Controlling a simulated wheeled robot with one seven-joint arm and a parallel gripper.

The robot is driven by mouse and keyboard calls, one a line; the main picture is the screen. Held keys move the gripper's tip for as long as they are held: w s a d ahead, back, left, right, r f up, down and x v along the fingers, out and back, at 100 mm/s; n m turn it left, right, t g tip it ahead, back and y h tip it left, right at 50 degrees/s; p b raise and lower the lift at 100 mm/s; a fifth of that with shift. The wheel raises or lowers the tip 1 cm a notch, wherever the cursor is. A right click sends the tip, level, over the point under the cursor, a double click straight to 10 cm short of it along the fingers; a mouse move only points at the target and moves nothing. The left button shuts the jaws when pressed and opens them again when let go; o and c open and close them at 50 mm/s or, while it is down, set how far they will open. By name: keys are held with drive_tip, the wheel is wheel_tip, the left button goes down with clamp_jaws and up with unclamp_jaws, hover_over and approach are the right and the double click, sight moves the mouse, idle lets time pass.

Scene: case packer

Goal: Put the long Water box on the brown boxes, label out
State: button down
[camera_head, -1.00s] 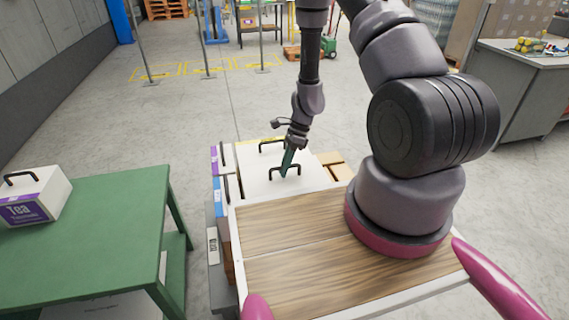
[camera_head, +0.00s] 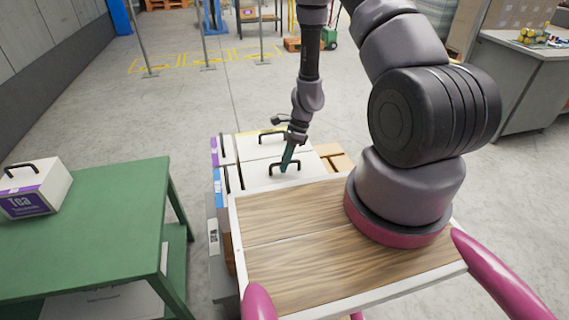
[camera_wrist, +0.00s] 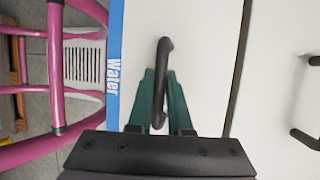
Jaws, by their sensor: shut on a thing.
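The long Water box (camera_head: 258,172) is white with a black handle and a blue label end facing left. My gripper (camera_head: 287,166) is shut on its handle from above. In the wrist view, the green fingers (camera_wrist: 160,105) close around the handle of the Water box (camera_wrist: 205,40), whose blue label strip shows at left. Brown boxes (camera_head: 341,162) show to the right of the white boxes. What lies directly under the Water box is hidden.
Another white box (camera_head: 258,147) with a purple label stands just behind it. A green table (camera_head: 110,215) at left carries a white Tea box (camera_head: 45,185). A grey desk (camera_head: 530,85) stands at far right. Open floor lies behind the boxes.

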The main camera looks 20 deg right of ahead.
drive_tip(key=shift+f, duration=0.3)
drive_tip(key=c, duration=0.8)
unclamp_jaws()
drive_tip(key=shift+o, duration=0.2)
drive_tip(key=w+d+r+n+t, duration=0.1)
drive_tip(key=d+r+n+t, duration=0.15)
drive_tip(key=r, duration=1.55)
drive_tip(key=d+r+n+t, duration=0.15)
drive_tip(key=r+n, duration=0.25)
drive_tip(key=r, duration=1.5)
drive_tip(key=s+d+r+n+t+h, duration=0.2)
drive_tip(key=s+r+n+t, duration=0.3)
drive_tip(key=s+r, duration=1)
wheel_tip(320, 180, up, 2)
drive_tip(key=n, duration=0.3)
drive_tip(key=shift+s+t+h, duration=0.3)
drive_tip(key=shift+s+t, duration=0.05)
drive_tip(key=shift+t, duration=0.05)
